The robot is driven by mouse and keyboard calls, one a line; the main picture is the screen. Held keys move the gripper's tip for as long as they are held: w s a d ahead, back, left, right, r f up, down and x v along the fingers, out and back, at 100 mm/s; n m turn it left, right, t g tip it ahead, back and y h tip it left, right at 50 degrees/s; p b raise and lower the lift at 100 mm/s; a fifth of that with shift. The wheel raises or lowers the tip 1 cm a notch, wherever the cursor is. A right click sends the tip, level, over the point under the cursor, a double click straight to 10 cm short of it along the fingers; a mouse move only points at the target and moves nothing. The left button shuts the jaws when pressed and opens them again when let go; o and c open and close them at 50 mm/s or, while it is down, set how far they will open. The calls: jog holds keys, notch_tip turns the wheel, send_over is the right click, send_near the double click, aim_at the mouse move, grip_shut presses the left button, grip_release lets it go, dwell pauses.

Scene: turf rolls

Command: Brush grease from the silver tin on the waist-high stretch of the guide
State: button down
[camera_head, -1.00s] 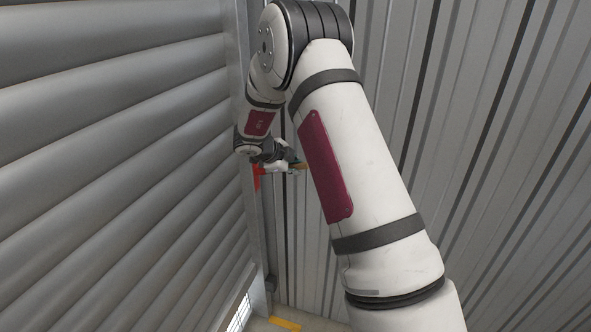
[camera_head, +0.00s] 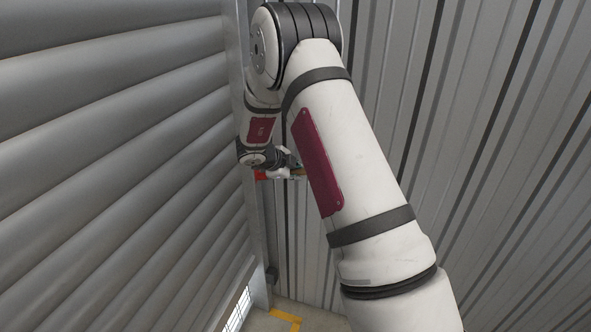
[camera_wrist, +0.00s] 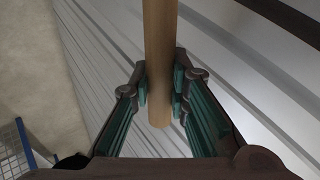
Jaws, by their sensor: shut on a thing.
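My gripper (camera_head: 283,163) is shut on a round wooden handle (camera_wrist: 158,50), taken to be the brush's. In the wrist view both green-padded fingers (camera_wrist: 160,88) press on it from either side. In the head view a small red part (camera_head: 262,175) and a white part show beside my gripper; the red part lies close to the guide (camera_head: 256,218), the upright metal channel at the shutter's edge. I cannot tell whether it touches. The bristles cannot be made out. The silver tin is in neither view.
The ribbed roller shutter (camera_head: 110,170) fills the left, and a corrugated metal wall (camera_head: 480,150) stands behind and right of my arm. A yellow mark (camera_head: 287,319) lies on the floor. A blue-edged mesh thing (camera_wrist: 22,145) shows at the wrist view's lower left.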

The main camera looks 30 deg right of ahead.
jog(key=shift+s+d+r, duration=0.1)
jog(key=shift+s+d+p, duration=0.5)
jog(key=shift+s+d, duration=0.1)
jog(key=shift+s, duration=0.25)
jog(key=shift+s+d+p, duration=0.6)
jog(key=shift+s+d, duration=0.6)
jog(key=shift+s, duration=0.25)
jog(key=shift+s+d, duration=0.1)
jog(key=shift+s+d+p, duration=0.5)
jog(key=shift+s+d, duration=0.35)
jog(key=shift+s, duration=0.25)
jog(key=shift+a, duration=0.1)
